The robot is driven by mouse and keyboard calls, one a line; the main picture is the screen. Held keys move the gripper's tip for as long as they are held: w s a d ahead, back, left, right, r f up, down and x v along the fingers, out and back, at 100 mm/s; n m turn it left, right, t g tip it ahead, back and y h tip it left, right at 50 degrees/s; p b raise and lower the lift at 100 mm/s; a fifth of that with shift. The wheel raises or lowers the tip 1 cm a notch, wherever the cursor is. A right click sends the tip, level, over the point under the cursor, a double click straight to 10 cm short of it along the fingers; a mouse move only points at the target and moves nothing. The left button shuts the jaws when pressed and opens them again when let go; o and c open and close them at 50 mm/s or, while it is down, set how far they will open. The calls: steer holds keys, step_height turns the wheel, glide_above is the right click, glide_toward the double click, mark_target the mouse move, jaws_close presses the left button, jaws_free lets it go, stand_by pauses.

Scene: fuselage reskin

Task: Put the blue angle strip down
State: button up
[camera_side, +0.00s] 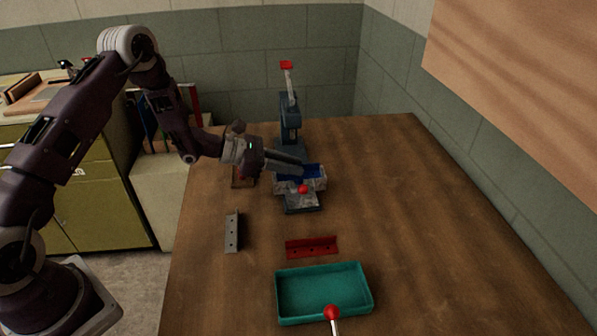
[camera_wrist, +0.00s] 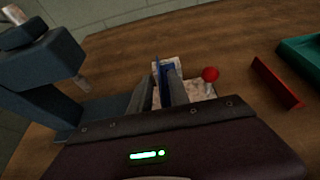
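The blue angle strip (camera_side: 312,171) sits at the light, mottled vise (camera_side: 317,186) on the base of the drill press. It also shows in the wrist view (camera_wrist: 164,80), with one flange standing up between my fingers. My gripper (camera_side: 303,166) reaches over the vise from the left, its fingertips at the strip. In the wrist view my gripper (camera_wrist: 163,80) has its fingers on either side of the strip. A gap shows beside the left finger, and the right finger is close to or touching the blue. My fingers partly hide the strip and the vise.
The drill press (camera_side: 291,125) stands just behind the vise. A red-knobbed handle (camera_side: 303,189) is at the vise's front. A grey strip (camera_side: 232,233), a red angle strip (camera_side: 312,247) and a teal tray (camera_side: 322,292) lie nearer the front. The table's right side is clear.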

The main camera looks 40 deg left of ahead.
jaws_close()
step_height(320, 180, up, 9)
steer(key=shift+s+r, duration=0.1)
steer(key=s+a+f, duration=0.1)
steer(key=s, duration=0.6)
steer(key=s+a+m+g+h, duration=0.1)
steer(key=s+a, duration=0.1)
steer(key=s, duration=0.6)
steer(key=shift+s+a+f, duration=0.25)
steer(key=shift+f, duration=0.1)
steer(key=shift+d, duration=0.1)
